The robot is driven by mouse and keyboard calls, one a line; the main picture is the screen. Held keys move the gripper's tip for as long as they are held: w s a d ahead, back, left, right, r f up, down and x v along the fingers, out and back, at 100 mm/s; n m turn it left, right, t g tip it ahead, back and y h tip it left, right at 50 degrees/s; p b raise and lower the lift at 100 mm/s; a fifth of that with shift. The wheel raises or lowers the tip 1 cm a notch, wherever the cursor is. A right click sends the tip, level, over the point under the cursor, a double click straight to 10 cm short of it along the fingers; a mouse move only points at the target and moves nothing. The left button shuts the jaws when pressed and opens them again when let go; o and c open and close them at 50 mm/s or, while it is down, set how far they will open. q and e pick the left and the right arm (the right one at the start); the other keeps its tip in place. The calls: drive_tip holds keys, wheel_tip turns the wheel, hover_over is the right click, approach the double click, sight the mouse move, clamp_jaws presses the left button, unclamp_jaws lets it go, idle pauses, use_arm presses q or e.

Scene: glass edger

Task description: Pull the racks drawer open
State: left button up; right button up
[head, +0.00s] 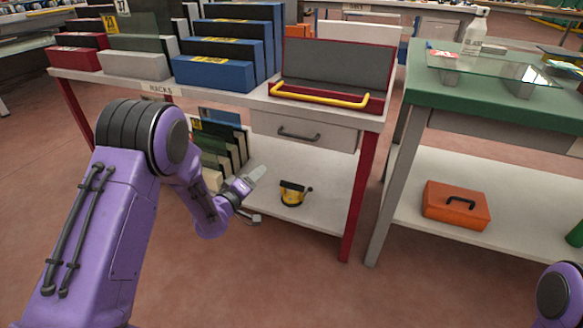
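The racks drawer (285,144) has a pale grey front and hangs under the right end of the white-topped table with the RACKS label (156,89). It looks shut. Its dark bar handle (299,136) faces me. My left gripper (257,174) is below and to the left of the handle, in front of the lower shelf and apart from the drawer. A pale grey finger points up and right; the finger gap is not clear. Only a purple piece of my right arm shows at the bottom right; its gripper is out of view.
On the tabletop stand blue and red racks and a red tray with a yellow bar (320,96). A yellow-and-black tool (293,194) lies on the lower shelf (318,207). A red table leg (357,195) stands right of the drawer. A green-topped table (490,102) is further right.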

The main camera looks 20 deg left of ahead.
sight(294, 137)
use_arm(q)
drive_tip(key=w+d+r+n+h, duration=0.1)
drive_tip(key=w+d+r+h, duration=0.1)
drive_tip(key=w, duration=0.2)
drive_tip(key=w+d+r+h+b, duration=0.1)
drive_tip(key=w+d+r, duration=0.1)
drive_tip(key=w+r, duration=0.1)
drive_tip(key=w+d+r+n+h, duration=0.1)
drive_tip(key=w+d+r+h, duration=0.1)
drive_tip(key=w, duration=0.2)
drive_tip(key=shift+w+d+r+n+t+h+b, duration=0.15)
drive_tip(key=shift+w+d+n+t+h+b, duration=0.15)
drive_tip(key=shift+w+t+b, duration=0.1)
use_arm(e)
wheel_tip(294, 137, down, 4)
drive_tip(key=shift+s+a+r, duration=0.1)
drive_tip(key=shift+r, duration=0.15)
use_arm(q)
clamp_jaws()
